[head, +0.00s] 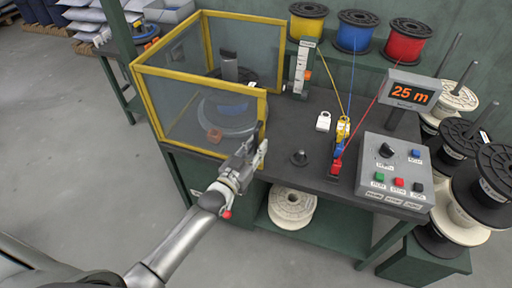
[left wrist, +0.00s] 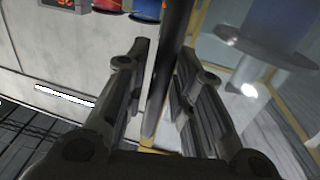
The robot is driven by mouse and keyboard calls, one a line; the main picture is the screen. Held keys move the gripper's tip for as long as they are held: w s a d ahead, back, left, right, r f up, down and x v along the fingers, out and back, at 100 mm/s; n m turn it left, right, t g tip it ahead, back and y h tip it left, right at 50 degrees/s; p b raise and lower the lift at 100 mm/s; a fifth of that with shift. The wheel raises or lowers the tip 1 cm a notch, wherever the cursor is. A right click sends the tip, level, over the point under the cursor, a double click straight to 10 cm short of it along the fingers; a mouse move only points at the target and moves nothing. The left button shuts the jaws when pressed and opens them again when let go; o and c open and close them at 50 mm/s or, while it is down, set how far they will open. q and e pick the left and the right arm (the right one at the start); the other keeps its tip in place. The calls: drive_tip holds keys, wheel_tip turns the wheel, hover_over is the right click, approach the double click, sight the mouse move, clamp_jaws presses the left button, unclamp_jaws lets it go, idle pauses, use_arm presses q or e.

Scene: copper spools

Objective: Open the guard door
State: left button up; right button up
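The guard (head: 200,85) is a box of clear panels in yellow frames at the left of the bench. Its front door panel (head: 180,110) looks closed. My left gripper (head: 256,151) is at the front right corner of the guard, by the door's right edge. In the left wrist view a dark upright bar (left wrist: 170,65), which looks like the door handle, stands between the fingers of the left gripper (left wrist: 163,75). The fingers are apart, with a gap showing on the bar's left side. My right gripper is not in view.
Inside the guard is a round turntable (head: 228,115). To the right on the bench (head: 290,115) are a control box (head: 395,165) and a display (head: 410,93) reading 25 m. Coloured spools (head: 357,31) stand behind. Floor left of the bench is clear.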

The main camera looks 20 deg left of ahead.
use_arm(q)
clamp_jaws()
